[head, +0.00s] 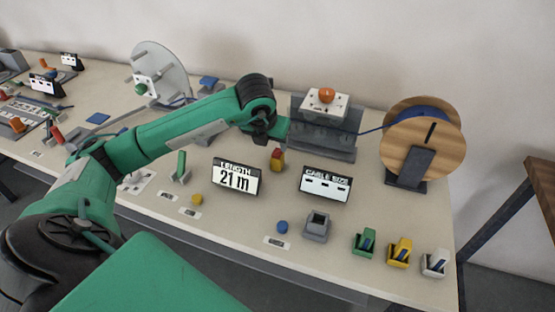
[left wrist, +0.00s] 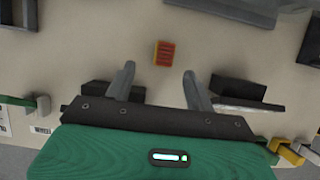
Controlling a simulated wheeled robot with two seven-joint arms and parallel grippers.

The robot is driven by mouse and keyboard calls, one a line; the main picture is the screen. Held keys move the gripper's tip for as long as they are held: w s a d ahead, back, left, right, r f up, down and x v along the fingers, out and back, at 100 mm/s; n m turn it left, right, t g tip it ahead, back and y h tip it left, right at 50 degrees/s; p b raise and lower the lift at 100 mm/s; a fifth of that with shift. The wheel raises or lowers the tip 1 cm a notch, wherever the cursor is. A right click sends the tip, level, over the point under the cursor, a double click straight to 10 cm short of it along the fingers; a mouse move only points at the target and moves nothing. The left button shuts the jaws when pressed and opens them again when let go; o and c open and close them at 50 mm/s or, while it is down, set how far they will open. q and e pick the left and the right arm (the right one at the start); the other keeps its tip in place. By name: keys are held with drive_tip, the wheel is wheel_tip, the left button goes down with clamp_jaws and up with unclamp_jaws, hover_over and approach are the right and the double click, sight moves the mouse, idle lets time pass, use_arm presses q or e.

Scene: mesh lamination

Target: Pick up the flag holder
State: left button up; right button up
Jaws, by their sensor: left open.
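A small red and yellow block (head: 277,158) stands on the table between the two display signs; I cannot tell for sure that it is the flag holder. It also shows in the left wrist view (left wrist: 163,53), just beyond the gap between my fingertips. My left gripper (left wrist: 159,72) is open and empty, its two grey fingers apart and not touching the block. In the head view my left wrist is just above and behind the block, and the fingers are hard to make out. My right gripper is not in view.
Signs "LENGTH 21 m" (head: 237,179) and "CABLE SIZE" (head: 325,184) flank the block. Behind are a grey machine with an orange knob (head: 326,96) and a wooden cable spool (head: 440,150). Green (head: 364,243), yellow (head: 400,253) and white (head: 435,264) holders stand at front right.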

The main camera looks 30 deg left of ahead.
sight(277, 155)
use_arm(q)
drive_tip(key=x, duration=0.2)
drive_tip(key=p+x, duration=0.1)
drive_tip(key=x, duration=0.2)
drive_tip(key=shift+w+d+f, duration=0.3)
drive_tip(key=shift+w+f+p, duration=0.15)
drive_tip(key=shift+f+p, duration=0.15)
drive_tip(key=shift+f, duration=0.2)
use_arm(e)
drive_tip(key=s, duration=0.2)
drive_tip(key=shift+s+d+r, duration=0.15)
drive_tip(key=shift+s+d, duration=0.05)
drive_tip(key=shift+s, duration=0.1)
use_arm(q)
drive_tip(key=shift+c, duration=1.3)
drive_tip(key=c, duration=0.7)
drive_tip(key=shift+c, duration=0.5)
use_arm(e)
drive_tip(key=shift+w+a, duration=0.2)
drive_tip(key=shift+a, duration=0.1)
use_arm(q)
drive_tip(key=shift+r, duration=0.1)
